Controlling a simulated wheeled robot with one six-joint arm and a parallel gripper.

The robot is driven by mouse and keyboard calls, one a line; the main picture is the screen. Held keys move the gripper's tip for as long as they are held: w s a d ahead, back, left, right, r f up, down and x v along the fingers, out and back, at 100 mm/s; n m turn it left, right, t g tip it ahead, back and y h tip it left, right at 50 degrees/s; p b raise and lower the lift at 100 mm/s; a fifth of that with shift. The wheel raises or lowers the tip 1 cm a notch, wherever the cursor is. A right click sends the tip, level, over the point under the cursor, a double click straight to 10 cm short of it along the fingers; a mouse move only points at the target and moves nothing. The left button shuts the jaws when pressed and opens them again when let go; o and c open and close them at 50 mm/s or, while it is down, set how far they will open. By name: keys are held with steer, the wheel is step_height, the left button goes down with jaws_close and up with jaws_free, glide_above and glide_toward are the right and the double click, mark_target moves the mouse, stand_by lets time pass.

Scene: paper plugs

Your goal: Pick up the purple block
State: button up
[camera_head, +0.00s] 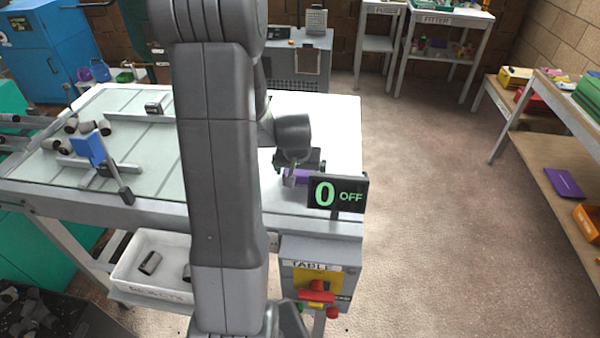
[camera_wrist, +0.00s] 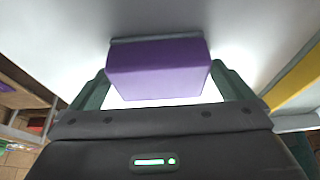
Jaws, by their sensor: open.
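The purple block (camera_wrist: 158,70) lies on the white tabletop and sits between the two fingers of my gripper (camera_wrist: 160,88) in the wrist view. The fingers are open, one on each side of the block; I cannot tell whether either touches it. In the head view, the block (camera_head: 297,176) shows partly below my gripper (camera_head: 300,170), near the table's front right part. The gripper and wrist hide some of it.
A display reading "0 OFF" (camera_head: 338,193) stands just right of the gripper at the table edge. A control box with a red handle (camera_head: 316,291) is below. Grey plugs (camera_head: 75,126) and a blue plate (camera_head: 89,149) are at the left. A REJECTS bin (camera_head: 150,285) sits underneath.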

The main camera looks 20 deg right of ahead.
steer(key=c, duration=0.9)
step_height(320, 180, up, 10)
steer(key=shift+f+b, duration=0.1)
steer(key=shift+b, duration=0.4)
